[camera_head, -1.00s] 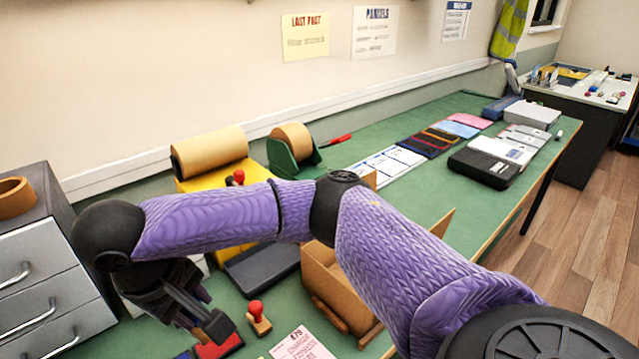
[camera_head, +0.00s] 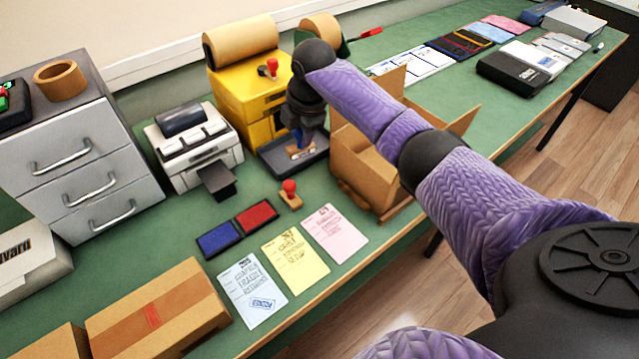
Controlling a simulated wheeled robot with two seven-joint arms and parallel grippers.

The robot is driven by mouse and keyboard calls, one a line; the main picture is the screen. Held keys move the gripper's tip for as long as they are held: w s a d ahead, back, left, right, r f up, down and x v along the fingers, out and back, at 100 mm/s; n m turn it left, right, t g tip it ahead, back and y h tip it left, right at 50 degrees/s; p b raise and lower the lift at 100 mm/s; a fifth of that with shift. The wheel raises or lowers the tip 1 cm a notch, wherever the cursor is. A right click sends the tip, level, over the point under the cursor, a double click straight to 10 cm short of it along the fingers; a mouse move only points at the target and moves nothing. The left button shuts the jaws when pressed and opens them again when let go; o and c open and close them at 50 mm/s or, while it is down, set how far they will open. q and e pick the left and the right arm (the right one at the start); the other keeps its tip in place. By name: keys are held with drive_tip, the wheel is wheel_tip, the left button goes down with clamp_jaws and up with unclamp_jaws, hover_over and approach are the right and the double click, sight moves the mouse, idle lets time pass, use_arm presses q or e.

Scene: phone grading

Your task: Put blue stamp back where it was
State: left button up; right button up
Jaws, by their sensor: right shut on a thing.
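My right gripper (camera_head: 301,139) points down over the black tray (camera_head: 270,163) in front of the yellow box. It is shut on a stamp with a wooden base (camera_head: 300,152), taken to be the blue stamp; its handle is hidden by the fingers. The base is at or just above the tray floor; I cannot tell if it touches. The blue ink pad (camera_head: 218,239) and red ink pad (camera_head: 257,216) lie to the front left. A red-handled stamp (camera_head: 289,194) stands right of the red pad. My left gripper is out of view.
An open cardboard box (camera_head: 362,160) stands close right of the tray. A yellow box (camera_head: 235,90) is behind it, a label printer (camera_head: 192,145) to the left. White (camera_head: 245,285), yellow (camera_head: 300,265) and pink (camera_head: 340,240) cards lie in front. The white card bears a blue mark.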

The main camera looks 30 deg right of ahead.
sight(312, 143)
drive_tip(key=d+f+n, duration=0.1)
drive_tip(key=d+f, duration=0.1)
drive_tip(key=shift+s+d+n, duration=0.2)
drive_tip(key=shift+d+n, duration=0.1)
drive_tip(key=shift+n, duration=0.1)
wheel_tip(312, 143, down, 10)
drive_tip(key=b, duration=0.3)
drive_tip(key=shift+s+d+b, duration=0.1)
drive_tip(key=shift+d+b, duration=0.05)
drive_tip(key=shift+b, duration=0.15)
drive_tip(key=shift+f, duration=0.25)
drive_tip(key=shift+r, duration=0.15)
drive_tip(key=o, duration=1)
